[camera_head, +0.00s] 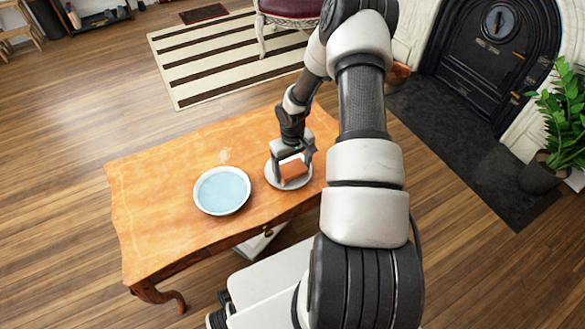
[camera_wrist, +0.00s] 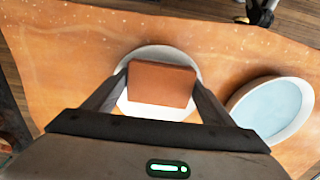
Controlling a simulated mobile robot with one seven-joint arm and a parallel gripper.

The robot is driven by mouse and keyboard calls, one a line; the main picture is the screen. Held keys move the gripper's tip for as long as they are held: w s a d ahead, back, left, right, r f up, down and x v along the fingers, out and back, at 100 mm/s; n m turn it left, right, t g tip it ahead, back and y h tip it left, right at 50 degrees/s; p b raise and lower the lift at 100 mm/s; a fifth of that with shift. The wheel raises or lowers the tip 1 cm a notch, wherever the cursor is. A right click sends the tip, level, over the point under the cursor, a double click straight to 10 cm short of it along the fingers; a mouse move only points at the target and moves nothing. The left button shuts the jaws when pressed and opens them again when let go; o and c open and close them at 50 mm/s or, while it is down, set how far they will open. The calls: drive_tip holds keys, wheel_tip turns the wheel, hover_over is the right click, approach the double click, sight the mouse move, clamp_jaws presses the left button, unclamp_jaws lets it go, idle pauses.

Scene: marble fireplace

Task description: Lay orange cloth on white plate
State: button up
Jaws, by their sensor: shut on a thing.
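The orange cloth (camera_head: 293,168) looks like a folded, flat block. It is between the fingers of my gripper (camera_head: 292,163), over the white plate (camera_head: 273,182) on the wooden table. In the wrist view the cloth (camera_wrist: 161,84) sits between the fingertips of my gripper (camera_wrist: 161,87), with the white plate (camera_wrist: 158,53) showing around it. My gripper is shut on the cloth from both sides. I cannot tell whether the cloth touches the plate or is held just above it. My arm hides the table's right part in the head view.
A round white dish with a pale blue inside (camera_head: 222,190) stands left of the plate on the wooden table (camera_head: 160,185). The table's left part is clear. A striped rug (camera_head: 220,60), a red-seated chair (camera_head: 290,8), a black fireplace (camera_head: 490,50) and a potted plant (camera_head: 562,125) lie beyond.

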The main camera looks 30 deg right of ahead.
sight(293, 168)
drive_tip(key=o, duration=1.1)
drive_tip(key=shift+r, duration=0.15)
wheel_tip(293, 168, up, 13)
drive_tip(key=p, duration=0.4)
drive_tip(key=shift+p, duration=0.3)
